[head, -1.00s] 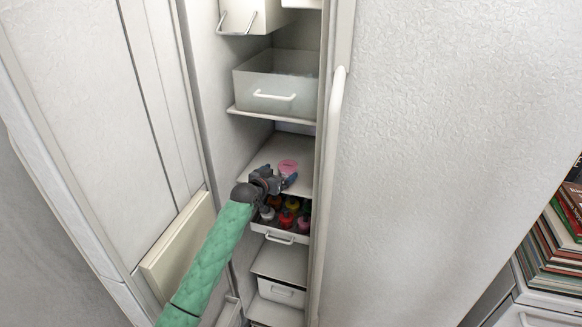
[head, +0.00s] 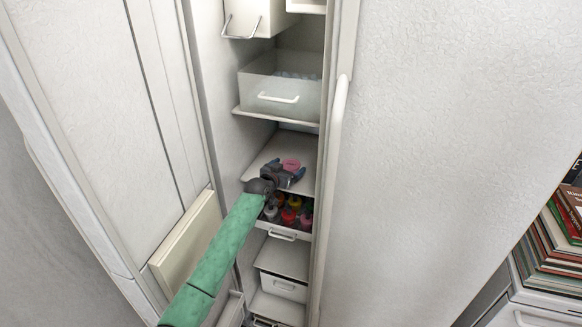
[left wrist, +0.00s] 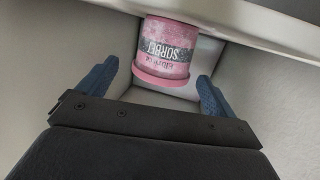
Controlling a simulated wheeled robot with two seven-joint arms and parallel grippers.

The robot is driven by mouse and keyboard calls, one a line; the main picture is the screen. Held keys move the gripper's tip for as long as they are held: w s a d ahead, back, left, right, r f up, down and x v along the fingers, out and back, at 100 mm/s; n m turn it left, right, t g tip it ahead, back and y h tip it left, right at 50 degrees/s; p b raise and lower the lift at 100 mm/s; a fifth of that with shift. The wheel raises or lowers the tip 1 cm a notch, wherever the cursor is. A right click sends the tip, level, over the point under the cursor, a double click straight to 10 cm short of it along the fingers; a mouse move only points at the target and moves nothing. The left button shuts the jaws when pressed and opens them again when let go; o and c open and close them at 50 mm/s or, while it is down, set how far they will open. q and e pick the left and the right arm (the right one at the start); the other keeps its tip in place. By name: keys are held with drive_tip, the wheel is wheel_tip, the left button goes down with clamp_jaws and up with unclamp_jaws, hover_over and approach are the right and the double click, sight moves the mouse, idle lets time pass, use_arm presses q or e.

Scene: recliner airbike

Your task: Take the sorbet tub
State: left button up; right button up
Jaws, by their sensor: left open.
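The pink sorbet tub (head: 291,164) stands on a freezer shelf (head: 268,158), partly hidden by my left gripper (head: 286,170) in the head view. In the left wrist view the tub (left wrist: 166,50) shows its "SORBET" label upside down, with its pink lid toward the gripper. My left gripper (left wrist: 157,87) is open, its two blue fingers set apart to either side of the tub's lid end. The tub appears just ahead of the fingers; whether it is partly between them I cannot tell. My right gripper is not in view.
A clear drawer (head: 280,90) sits above the shelf. Below it, an open drawer (head: 284,233) holds several colourful bottles. The open freezer door (head: 130,130) stands at the left, and a tall white panel (head: 450,110) borders the right. Books (head: 555,245) are stacked far right.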

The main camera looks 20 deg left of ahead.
sight(291, 164)
use_arm(q)
drive_tip(key=shift+p+x, duration=0.5)
drive_tip(key=shift+x, duration=0.85)
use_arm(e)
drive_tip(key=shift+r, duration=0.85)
use_arm(q)
drive_tip(key=c, duration=1.1)
drive_tip(key=shift+c, duration=0.2)
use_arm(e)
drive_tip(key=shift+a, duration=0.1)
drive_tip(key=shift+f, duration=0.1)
use_arm(q)
wheel_tip(291, 164, up, 5)
drive_tip(key=b, duration=0.3)
drive_tip(key=shift+f, duration=0.2)
wheel_tip(291, 164, up, 5)
drive_tip(key=shift+f+b, duration=0.25)
drive_tip(key=shift+b, duration=0.65)
drive_tip(key=shift+r, duration=0.45)
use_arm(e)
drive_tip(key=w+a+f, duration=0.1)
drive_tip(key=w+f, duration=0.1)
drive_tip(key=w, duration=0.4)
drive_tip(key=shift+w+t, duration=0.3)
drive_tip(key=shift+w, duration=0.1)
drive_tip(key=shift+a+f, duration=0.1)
